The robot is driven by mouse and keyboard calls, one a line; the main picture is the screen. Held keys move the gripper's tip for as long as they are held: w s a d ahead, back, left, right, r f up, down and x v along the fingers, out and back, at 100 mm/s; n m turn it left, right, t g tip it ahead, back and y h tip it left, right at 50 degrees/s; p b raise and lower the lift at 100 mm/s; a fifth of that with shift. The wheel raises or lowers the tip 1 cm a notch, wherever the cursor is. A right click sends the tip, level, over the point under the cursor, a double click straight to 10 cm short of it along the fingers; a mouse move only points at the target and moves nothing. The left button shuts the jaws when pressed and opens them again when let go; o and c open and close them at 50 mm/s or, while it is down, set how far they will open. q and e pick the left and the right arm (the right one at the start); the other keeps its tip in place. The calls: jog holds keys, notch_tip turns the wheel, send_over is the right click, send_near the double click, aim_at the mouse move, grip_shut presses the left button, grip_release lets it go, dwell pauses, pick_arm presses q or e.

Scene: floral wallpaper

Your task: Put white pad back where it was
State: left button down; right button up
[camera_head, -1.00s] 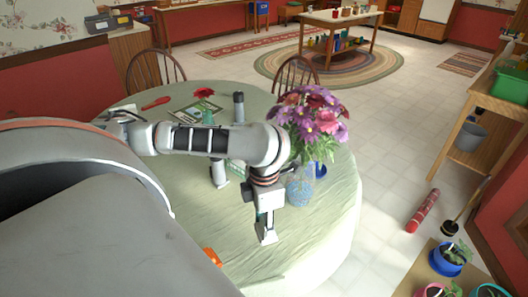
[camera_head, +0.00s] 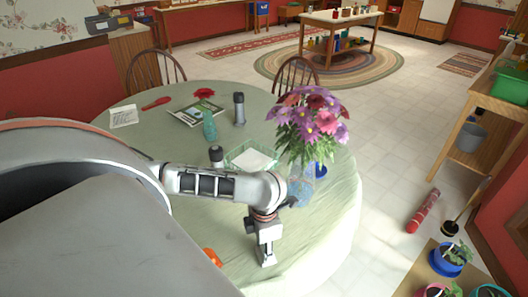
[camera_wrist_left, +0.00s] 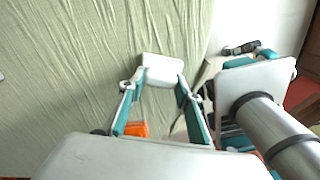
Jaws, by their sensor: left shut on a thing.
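My left gripper (camera_head: 266,256) is low over the front right of the round table with the green cloth (camera_head: 205,215). In the left wrist view its teal fingers (camera_wrist_left: 161,84) are shut on a small white pad (camera_wrist_left: 162,68). I cannot tell whether the pad touches the cloth. In the left wrist view, a second grey and teal gripper-like part (camera_wrist_left: 256,82) shows at the right, likely my right gripper. Its finger state is unclear.
A glass vase of purple and red flowers (camera_head: 312,125) stands just behind the left gripper. A green tray with a white sheet (camera_head: 236,155), a green bottle (camera_head: 210,126) and a grey cylinder (camera_head: 239,108) stand further back. An orange thing (camera_head: 212,257) lies near the front.

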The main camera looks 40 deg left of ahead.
pick_arm(q)
jog(key=c, duration=1.4)
grip_release()
jog(key=shift+c, duration=0.2)
notch_tip(320, 180, up, 12)
jog(key=shift+s, duration=0.1)
